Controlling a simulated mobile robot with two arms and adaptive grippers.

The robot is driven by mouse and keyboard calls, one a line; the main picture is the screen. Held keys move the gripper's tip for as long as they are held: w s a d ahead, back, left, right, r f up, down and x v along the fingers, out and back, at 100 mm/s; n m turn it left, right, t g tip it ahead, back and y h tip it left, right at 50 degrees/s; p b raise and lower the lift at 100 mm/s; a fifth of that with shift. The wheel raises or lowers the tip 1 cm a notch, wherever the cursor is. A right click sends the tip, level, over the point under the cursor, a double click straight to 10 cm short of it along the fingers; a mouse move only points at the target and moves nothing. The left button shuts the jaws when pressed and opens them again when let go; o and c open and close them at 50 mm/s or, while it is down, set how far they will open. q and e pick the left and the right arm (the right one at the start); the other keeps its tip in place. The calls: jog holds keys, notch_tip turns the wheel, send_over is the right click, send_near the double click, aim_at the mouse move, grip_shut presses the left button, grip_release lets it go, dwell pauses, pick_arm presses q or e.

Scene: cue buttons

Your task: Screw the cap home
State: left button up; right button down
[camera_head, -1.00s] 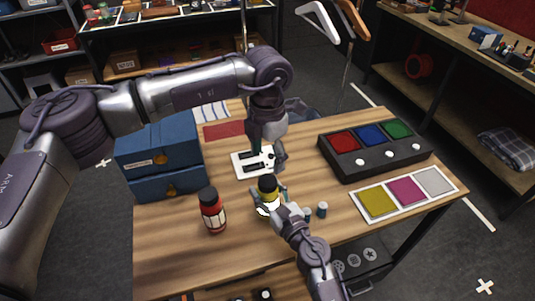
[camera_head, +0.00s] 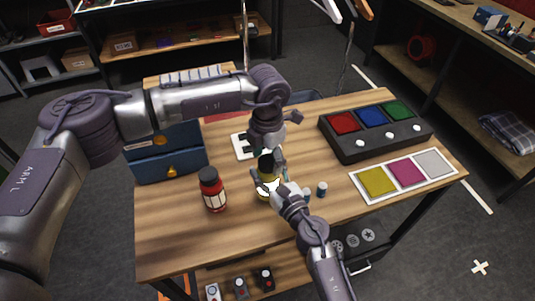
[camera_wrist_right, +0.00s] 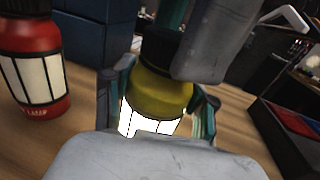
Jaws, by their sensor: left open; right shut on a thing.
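A yellow bottle (camera_head: 266,190) with a white label and a black cap (camera_head: 265,163) stands upright on the table. My right gripper (camera_head: 269,186) is shut around the bottle's body; in the right wrist view the bottle (camera_wrist_right: 160,95) sits between its fingers. The cap (camera_wrist_right: 158,47) is on top of the bottle; whether it is fully seated cannot be told. My left gripper (camera_head: 271,152) points down, open, right at the cap. In the right wrist view a grey part of it (camera_wrist_right: 208,40) covers the cap's right side.
A red bottle (camera_head: 212,190) with a black cap stands left of the yellow one. Further right are a black button box (camera_head: 365,148) and a colour card (camera_head: 405,177). Blue boxes (camera_head: 168,166) stand at left.

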pick_arm(q)
jog(key=c, duration=1.2)
jog(key=o, duration=1.4)
jog(key=shift+r, duration=0.1)
pick_arm(e)
jog(key=shift+c, duration=1.3)
grip_release()
pick_arm(q)
notch_tip(320, 180, up, 12)
jog(key=shift+f, duration=0.1)
